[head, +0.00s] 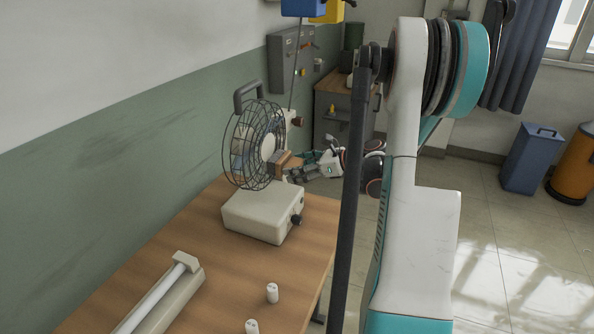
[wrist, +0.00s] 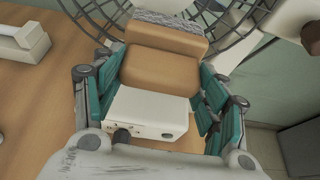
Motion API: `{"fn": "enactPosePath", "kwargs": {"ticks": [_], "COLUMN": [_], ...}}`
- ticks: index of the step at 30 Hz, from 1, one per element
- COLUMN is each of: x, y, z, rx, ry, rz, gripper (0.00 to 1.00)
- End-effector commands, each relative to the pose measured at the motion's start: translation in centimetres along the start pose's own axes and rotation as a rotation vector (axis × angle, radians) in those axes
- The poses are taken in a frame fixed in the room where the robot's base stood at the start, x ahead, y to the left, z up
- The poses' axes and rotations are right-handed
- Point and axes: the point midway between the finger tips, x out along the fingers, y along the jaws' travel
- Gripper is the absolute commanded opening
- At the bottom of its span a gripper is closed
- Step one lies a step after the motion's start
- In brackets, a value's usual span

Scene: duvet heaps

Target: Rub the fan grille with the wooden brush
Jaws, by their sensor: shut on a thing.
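The fan (head: 258,145) stands on the wooden table, with a round dark wire grille, a handle on top and a cream base (head: 262,212). My gripper (head: 293,170) is at the right side of the grille, shut on the wooden brush (head: 282,163). In the wrist view the brush (wrist: 162,72) is a tan block between the teal fingers of my gripper (wrist: 160,90). Its grey bristles (wrist: 172,20) point at the fan grille (wrist: 225,35) and lie at or very near the wires. I cannot tell whether they touch. The fan base (wrist: 150,117) shows below the brush.
A lamp fixture with a white tube (head: 160,295) lies on the table (head: 210,270) at the front left. Two small white cylinders (head: 272,292) stand near the table's front edge. A grey wall box (head: 291,60) hangs behind the fan. A blue bin (head: 531,160) stands far right.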

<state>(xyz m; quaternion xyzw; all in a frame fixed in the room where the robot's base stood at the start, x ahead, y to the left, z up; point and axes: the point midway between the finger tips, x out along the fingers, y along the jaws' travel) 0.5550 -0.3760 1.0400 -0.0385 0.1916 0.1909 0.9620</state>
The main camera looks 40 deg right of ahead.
Motion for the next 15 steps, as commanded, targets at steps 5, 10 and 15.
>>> {"fn": "enactPosePath", "kwargs": {"ticks": [5,10,15], "x": [0.0,0.0,0.0], "y": [-1.2,-2.5,-3.6], "z": [0.0,0.0,0.0], "rx": [0.001,0.001,0.001], "ry": [-0.001,-0.001,-0.001], "rz": [-0.001,-0.001,0.000], "gripper": [0.47,0.47,0.47]}}
